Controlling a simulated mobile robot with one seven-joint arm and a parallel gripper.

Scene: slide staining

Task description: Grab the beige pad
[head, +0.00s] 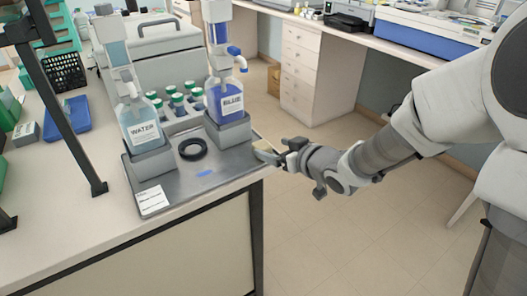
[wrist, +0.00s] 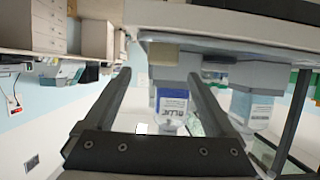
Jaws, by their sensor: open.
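The beige pad (head: 261,145) is at the right edge of the grey metal tray (head: 190,187), just in front of the blue bottle's holder. My gripper (head: 267,154) is open beside the tray's right edge, with its fingertips close to the pad and partly covering it. In the wrist view, which looks upside down, the pad (wrist: 163,54) is a small beige block beyond the open fingers (wrist: 160,74), between them in the picture. I see no contact, and the exact gap is hard to tell.
The blue bottle (head: 226,98) and water bottle (head: 138,122) stand in grey holders on the tray. A black ring (head: 192,149) and white label card (head: 151,201) lie there too. Green-capped bottles (head: 179,103) stand behind. Open floor (head: 330,215) lies right of the table.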

